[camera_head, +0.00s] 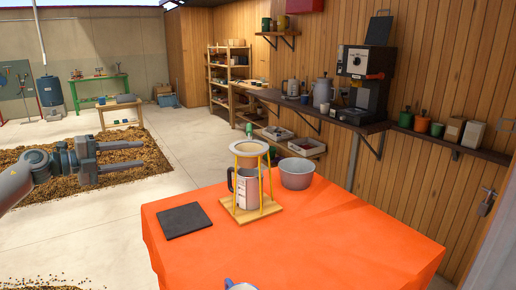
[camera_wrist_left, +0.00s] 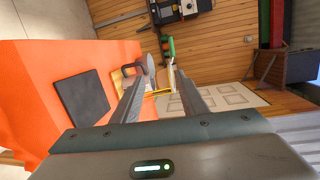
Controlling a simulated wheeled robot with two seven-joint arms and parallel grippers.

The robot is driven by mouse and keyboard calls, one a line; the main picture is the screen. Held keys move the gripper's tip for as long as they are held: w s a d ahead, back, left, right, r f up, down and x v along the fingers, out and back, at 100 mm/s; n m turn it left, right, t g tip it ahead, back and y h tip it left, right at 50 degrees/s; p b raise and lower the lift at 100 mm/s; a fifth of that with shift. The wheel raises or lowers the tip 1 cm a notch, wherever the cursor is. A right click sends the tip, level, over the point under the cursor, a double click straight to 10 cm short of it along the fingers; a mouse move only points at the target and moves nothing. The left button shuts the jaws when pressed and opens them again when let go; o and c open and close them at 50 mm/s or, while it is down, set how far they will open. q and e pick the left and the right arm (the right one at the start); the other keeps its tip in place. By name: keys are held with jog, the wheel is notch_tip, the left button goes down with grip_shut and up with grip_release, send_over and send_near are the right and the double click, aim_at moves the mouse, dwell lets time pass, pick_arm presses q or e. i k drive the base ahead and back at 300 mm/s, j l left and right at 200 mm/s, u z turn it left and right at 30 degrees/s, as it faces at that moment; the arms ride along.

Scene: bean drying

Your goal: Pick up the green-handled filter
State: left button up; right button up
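The green-handled filter (camera_head: 249,148) has a pale round cloth-like top and sits in a yellow wire stand on a wooden base (camera_head: 252,212) on the orange table. Its green handle (camera_head: 249,130) points up at the far side of the rim. In the left wrist view the green handle (camera_wrist_left: 170,48) shows beyond the fingertips, with the filter partly hidden by the fingers. My left gripper (camera_head: 142,156) is open and empty, left of the stand and apart from it.
The orange-covered table (camera_head: 330,235) also holds a dark flat slab (camera_head: 186,221) and a grey bowl (camera_head: 296,173). The table's right side is bare. A wall counter (camera_head: 330,115) runs behind.

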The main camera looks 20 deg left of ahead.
aim_at(249, 147)
jog(key=i+l, duration=0.75)
jog(key=i+l+z, duration=0.1)
jog(key=i, duration=0.35)
jog(key=l, duration=0.1)
